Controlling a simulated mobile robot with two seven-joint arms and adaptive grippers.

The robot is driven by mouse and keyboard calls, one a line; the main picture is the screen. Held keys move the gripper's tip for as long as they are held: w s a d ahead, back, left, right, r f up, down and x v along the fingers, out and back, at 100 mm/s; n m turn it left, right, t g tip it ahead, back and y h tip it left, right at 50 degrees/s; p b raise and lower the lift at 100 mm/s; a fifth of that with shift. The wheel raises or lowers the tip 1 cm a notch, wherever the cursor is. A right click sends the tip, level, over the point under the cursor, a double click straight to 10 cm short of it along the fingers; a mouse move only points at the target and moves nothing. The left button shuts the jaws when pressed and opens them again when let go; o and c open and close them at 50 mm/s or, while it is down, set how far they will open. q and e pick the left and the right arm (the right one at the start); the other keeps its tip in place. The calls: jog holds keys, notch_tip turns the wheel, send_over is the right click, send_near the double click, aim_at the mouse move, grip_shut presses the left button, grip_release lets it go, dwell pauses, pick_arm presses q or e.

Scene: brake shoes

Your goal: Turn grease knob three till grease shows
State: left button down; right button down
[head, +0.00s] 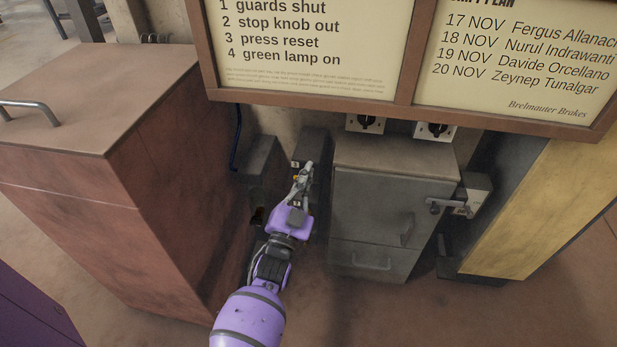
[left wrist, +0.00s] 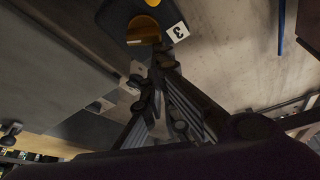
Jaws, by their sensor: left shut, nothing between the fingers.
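A label reading 3 (left wrist: 179,31) sits on a dark housing (left wrist: 112,18) in the left wrist view. A brass-coloured knob (left wrist: 143,27) is beside that label. My left gripper (left wrist: 158,62) is shut and empty, its fingertips just below the knob in that view; I cannot tell whether they touch it. In the head view my left gripper (head: 304,172) reaches over a dark narrow post (head: 312,143) and covers most of its front. The knob cannot be made out there. I see no grease. My right gripper is out of view.
A red-brown cabinet (head: 80,200) stands left of my arm, and a grey metal cabinet (head: 375,225) stands close on the right. A framed board (head: 300,90) hangs above. Another dark box (head: 262,160) is just left of the post. Some bare floor shows in front.

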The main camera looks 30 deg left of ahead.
pick_arm(q)
jog(key=shift+s+a+n+g+y, duration=0.1)
jog(key=shift+a+n+y, duration=0.35)
jog(key=shift+n, duration=0.75)
jog(key=shift+s+a+n+g+y, duration=0.1)
jog(key=shift+n+y, duration=0.6)
jog(key=shift+n, duration=0.5)
jog(key=shift+s+a+n+g+y, duration=0.1)
jog(key=shift+a+n+y, duration=0.35)
jog(key=shift+n, duration=0.75)
jog(key=shift+n+y+p, duration=0.3)
jog(key=shift+n+y, duration=0.1)
jog(key=shift+n, duration=0.2)
notch_tip(320, 180, up, 4)
jog(key=r+p, duration=0.1)
jog(key=p, duration=0.3)
jog(key=f+v, duration=0.1)
jog(key=v, duration=0.9)
jog(key=shift+a, duration=0.15)
